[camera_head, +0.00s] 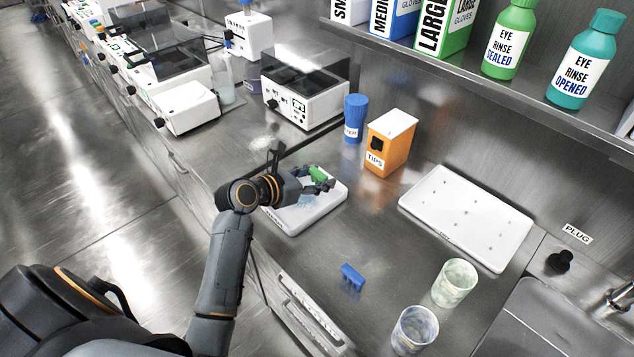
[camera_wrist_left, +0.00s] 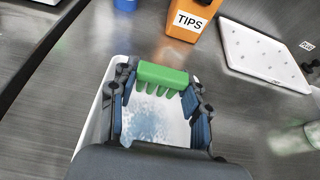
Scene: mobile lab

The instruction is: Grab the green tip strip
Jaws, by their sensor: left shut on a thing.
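The green tip strip (camera_wrist_left: 162,75) is a small green bar with several tips pointing down. It sits between the fingers of my left gripper (camera_wrist_left: 160,88), which is shut on it, over a white tray (camera_wrist_left: 96,128) holding pale blue bits. In the head view the green strip (camera_head: 317,174) shows beside my left gripper (camera_head: 314,185), above the right part of the white tray (camera_head: 297,222). The gripper hides part of the tray. My right gripper is not in view.
A blue strip (camera_head: 352,276) lies on the bench near two clear cups (camera_head: 455,283). An orange TIPS box (camera_head: 390,142) and a blue bottle (camera_head: 355,118) stand behind the tray. A white board (camera_head: 468,217) lies to the right.

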